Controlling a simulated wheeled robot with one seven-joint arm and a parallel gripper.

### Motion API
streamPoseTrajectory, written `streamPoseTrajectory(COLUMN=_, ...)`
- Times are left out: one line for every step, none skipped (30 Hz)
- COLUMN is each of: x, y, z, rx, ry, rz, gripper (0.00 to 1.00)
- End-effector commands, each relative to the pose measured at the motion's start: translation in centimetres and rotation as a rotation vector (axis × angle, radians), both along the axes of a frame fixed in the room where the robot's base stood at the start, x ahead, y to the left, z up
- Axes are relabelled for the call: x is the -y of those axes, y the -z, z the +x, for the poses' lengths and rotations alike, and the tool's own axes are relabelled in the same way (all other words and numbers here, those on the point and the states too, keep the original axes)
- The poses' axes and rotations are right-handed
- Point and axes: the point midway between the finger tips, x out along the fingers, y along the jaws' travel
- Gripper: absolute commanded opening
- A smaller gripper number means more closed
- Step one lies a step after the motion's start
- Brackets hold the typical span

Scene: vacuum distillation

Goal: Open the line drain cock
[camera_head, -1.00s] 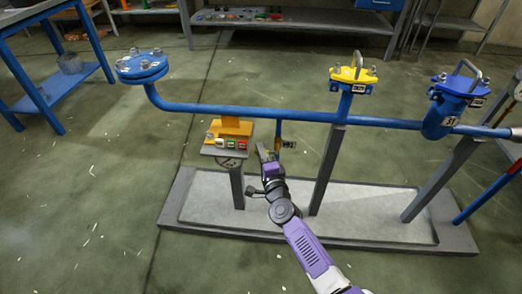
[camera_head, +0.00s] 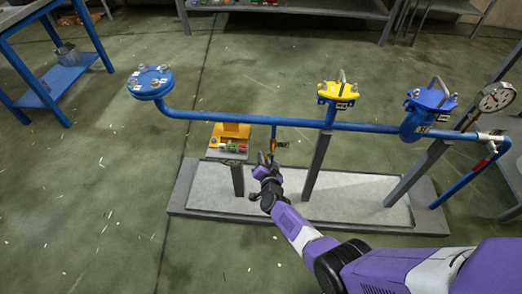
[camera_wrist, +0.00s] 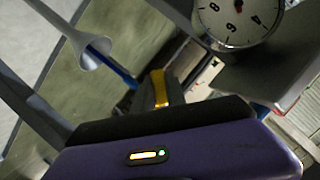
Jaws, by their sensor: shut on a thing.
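The line drain cock (camera_head: 272,146) hangs on a thin blue drop pipe under the blue line (camera_head: 300,125), with a small tag beside it. It is small, and its exact lever angle cannot be told in the head view. My gripper (camera_head: 265,162) is at the cock, just below the line. In the wrist view a yellow lever (camera_wrist: 160,88) stands upright just beyond my purple gripper body, between the dark fingers. My gripper is shut on this lever; the fingertips are mostly hidden.
A stand with an orange block (camera_head: 232,131) and small coloured parts is close left of my gripper. A grey post (camera_head: 317,165) stands close right. Yellow (camera_head: 340,92) and blue (camera_head: 430,98) capped fittings and a gauge (camera_head: 497,97) are along the line.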

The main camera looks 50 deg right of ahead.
Motion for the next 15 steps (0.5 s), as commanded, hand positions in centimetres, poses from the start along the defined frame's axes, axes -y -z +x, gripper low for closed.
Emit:
streamPoseTrajectory(x=-0.1, y=-0.2, z=-0.1, rx=-0.036, ry=-0.002, rz=-0.022, gripper=0.00)
streamPoseTrajectory(x=0.0, y=-0.1, z=-0.2, rx=-0.054, ry=-0.002, rz=-0.037, gripper=0.00)
streamPoseTrajectory(x=0.1, y=0.1, z=-0.4, rx=-0.079, ry=-0.001, rz=-0.056, gripper=0.00)
streamPoseTrajectory(x=0.2, y=0.2, z=-0.4, rx=-0.098, ry=-0.001, rz=-0.071, gripper=0.00)
streamPoseTrajectory(x=0.2, y=0.2, z=-0.5, rx=-0.114, ry=-0.002, rz=-0.084, gripper=0.00)
streamPoseTrajectory(x=0.3, y=0.4, z=-0.6, rx=-0.135, ry=-0.001, rz=-0.100, gripper=0.00)
streamPoseTrajectory(x=0.4, y=0.4, z=-0.7, rx=-0.150, ry=-0.001, rz=-0.114, gripper=0.00)
streamPoseTrajectory(x=0.4, y=0.5, z=-0.8, rx=-0.165, ry=-0.002, rz=-0.124, gripper=0.00)
streamPoseTrajectory(x=0.5, y=0.6, z=-0.8, rx=-0.182, ry=-0.002, rz=-0.137, gripper=0.00)
streamPoseTrajectory(x=0.5, y=0.7, z=-0.9, rx=-0.194, ry=-0.001, rz=-0.146, gripper=0.00)
streamPoseTrajectory(x=0.6, y=0.7, z=-0.9, rx=-0.206, ry=-0.002, rz=-0.157, gripper=0.00)
streamPoseTrajectory(x=0.6, y=0.8, z=-1.0, rx=-0.220, ry=-0.001, rz=-0.168, gripper=0.00)
streamPoseTrajectory(x=0.7, y=0.8, z=-1.1, rx=-0.229, ry=-0.002, rz=-0.176, gripper=0.00)
streamPoseTrajectory(x=0.7, y=0.8, z=-1.1, rx=-0.238, ry=-0.002, rz=-0.183, gripper=0.00)
streamPoseTrajectory(x=0.8, y=0.9, z=-1.2, rx=-0.247, ry=-0.001, rz=-0.189, gripper=0.00)
